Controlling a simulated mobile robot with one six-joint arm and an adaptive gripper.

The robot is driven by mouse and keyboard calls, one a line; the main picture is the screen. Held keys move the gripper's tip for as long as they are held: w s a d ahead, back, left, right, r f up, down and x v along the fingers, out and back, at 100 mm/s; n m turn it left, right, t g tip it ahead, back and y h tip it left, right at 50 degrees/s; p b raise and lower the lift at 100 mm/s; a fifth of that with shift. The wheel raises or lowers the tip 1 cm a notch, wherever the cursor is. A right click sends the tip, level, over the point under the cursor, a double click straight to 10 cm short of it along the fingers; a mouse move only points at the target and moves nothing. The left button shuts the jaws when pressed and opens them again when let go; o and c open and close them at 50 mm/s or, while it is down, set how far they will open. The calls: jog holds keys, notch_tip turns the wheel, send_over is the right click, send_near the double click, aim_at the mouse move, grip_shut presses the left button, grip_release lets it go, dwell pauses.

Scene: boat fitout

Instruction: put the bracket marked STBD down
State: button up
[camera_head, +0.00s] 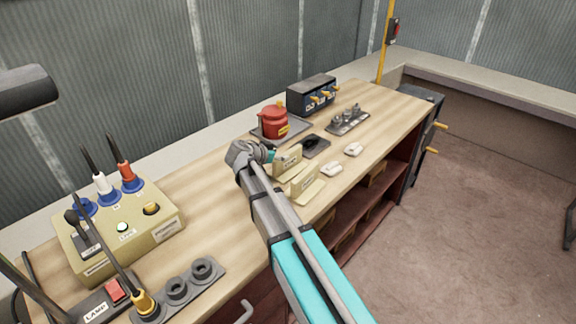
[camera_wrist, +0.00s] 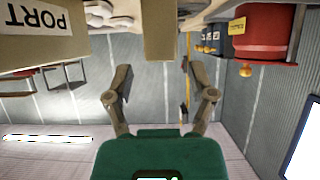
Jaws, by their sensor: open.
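Two cream L-shaped brackets are at the middle of the bench. The farther bracket (camera_head: 289,160) is right in front of my gripper (camera_head: 264,153); its label is too small to read. In the wrist view, a tan upright piece (camera_wrist: 160,28) lines up with the gap between my fingers (camera_wrist: 162,88), which are spread apart and not touching it. The nearer bracket (camera_head: 306,181) is by the bench's front side; the bracket at the left of the wrist view (camera_wrist: 30,50) reads PORT. No STBD mark is legible. Both brackets appear upright on the bench.
A red pot (camera_head: 272,122) on a grey tray, a black switch box (camera_head: 312,95) and a dark flat holder (camera_head: 313,146) stand beyond the brackets. A yellow control box (camera_head: 118,232) stands left. Bare bench (camera_head: 212,198) lies between.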

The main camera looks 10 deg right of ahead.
aim_at(287, 153)
jog(key=shift+b+x, duration=1.1)
jog(key=shift+x, duration=1.5)
jog(key=shift+w+r, duration=0.15)
grip_shut()
